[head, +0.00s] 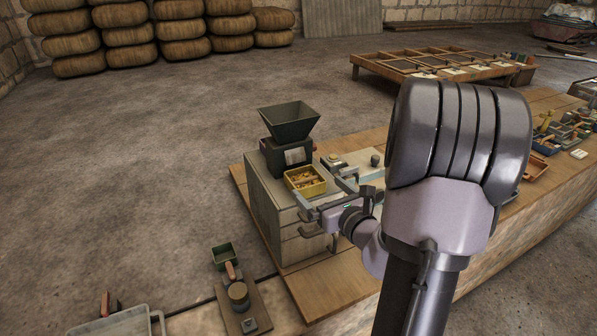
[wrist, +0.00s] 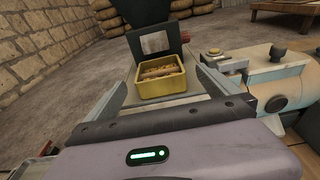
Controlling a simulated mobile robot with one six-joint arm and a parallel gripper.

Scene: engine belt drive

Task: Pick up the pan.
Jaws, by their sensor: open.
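The pan (head: 306,190) is a small yellow open box with brownish pieces in it. It sits on the grey cabinet top, in front of the dark hopper machine. In the wrist view the pan (wrist: 162,86) lies upright and centred ahead, between the far ends of my two fingers. My gripper (head: 318,187) is open and empty, low beside the pan's near side. It also shows in the wrist view (wrist: 163,78), one finger to each side. I cannot tell whether a finger touches the pan.
The hopper machine (head: 289,138) stands close behind the pan. Trays of small parts (head: 560,132) lie farther right on the wooden bench. Open floor lies to the left.

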